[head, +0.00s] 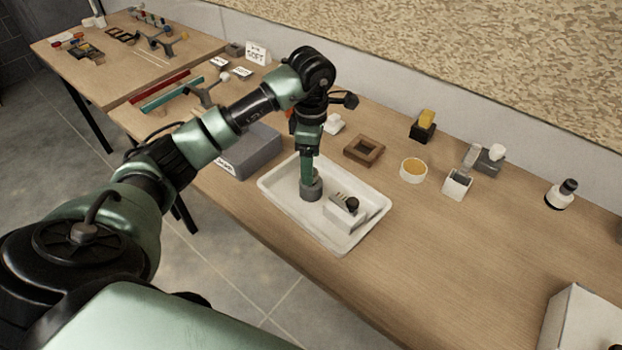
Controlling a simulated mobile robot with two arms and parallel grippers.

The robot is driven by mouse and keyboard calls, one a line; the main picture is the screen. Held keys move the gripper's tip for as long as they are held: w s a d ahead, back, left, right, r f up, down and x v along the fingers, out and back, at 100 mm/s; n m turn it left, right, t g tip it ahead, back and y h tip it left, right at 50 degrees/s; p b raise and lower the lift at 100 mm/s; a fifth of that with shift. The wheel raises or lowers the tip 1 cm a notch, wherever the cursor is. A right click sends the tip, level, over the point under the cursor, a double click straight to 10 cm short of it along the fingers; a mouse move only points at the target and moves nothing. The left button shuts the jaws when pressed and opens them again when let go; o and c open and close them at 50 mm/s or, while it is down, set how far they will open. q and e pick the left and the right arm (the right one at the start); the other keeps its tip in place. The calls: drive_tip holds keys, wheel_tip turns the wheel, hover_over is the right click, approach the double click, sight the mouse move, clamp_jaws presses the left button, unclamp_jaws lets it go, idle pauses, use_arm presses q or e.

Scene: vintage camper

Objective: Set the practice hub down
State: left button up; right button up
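My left arm comes in from the left and reaches down over a white tray (283,219). My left gripper (307,178) points straight down at the tray's left part. A short dark grey round piece, which looks like the practice hub (311,190), is at its fingertips, upright. The fingers look closed on its top, though the gap between them is hidden. The hub is low over or on the tray floor; I cannot tell whether it touches. A light block with a dark round knob (346,212) stands in the tray, right of the hub. My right gripper is not in view.
A grey bin (254,152) stands left of the tray. A brown square frame (364,150), a round white dish with orange content (413,170) and a small white box (457,184) stand behind and right. The wooden table right of the tray is mostly clear. A white box (585,325) is at bottom right.

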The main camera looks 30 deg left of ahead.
use_arm(q)
drive_tip(key=shift+r+b, duration=0.3)
drive_tip(key=shift+r, duration=1.65)
